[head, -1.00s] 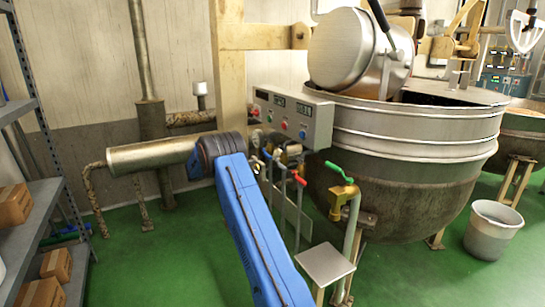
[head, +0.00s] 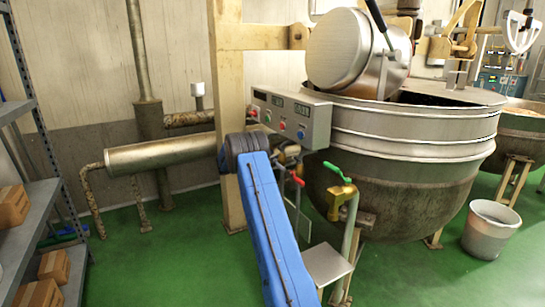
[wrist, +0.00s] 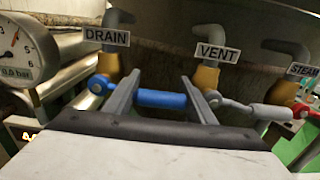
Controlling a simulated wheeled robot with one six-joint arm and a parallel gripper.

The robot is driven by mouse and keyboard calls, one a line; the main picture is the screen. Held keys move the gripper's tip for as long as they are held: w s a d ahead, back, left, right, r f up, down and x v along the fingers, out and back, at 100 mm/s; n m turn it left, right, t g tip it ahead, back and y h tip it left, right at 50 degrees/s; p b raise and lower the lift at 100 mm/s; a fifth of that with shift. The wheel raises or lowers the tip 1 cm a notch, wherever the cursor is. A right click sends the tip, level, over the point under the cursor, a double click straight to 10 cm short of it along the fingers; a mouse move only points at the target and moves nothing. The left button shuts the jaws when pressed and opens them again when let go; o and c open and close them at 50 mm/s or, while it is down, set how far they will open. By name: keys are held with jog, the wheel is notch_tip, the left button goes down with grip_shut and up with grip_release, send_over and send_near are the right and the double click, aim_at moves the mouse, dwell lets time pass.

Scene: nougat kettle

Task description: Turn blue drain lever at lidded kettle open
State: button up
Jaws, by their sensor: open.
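In the wrist view, the blue drain lever (wrist: 160,98) extends sideways to the right from a brass valve (wrist: 109,63) under the DRAIN label (wrist: 107,37). My gripper (wrist: 159,80) is open, one finger on each side of the lever's blue handle. The left finger overlaps the handle near the valve and the right finger is by its free end. Whether either finger touches it I cannot tell. In the head view, the big steel kettle (head: 400,185) stands right of my arm, which hides my gripper and the blue lever.
Right of the drain valve is the VENT valve (wrist: 205,76) with a grey-white lever close to my right finger. A pressure gauge (wrist: 17,55) is at the left. In the head view, a red lever (head: 297,181), a green lever (head: 336,172) and a control box (head: 292,117) crowd my arm.

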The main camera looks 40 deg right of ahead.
jog(key=shift+d, duration=0.35)
jog(key=shift+s, duration=0.1)
jog(key=shift+c, duration=0.6)
jog(key=c, duration=1.1)
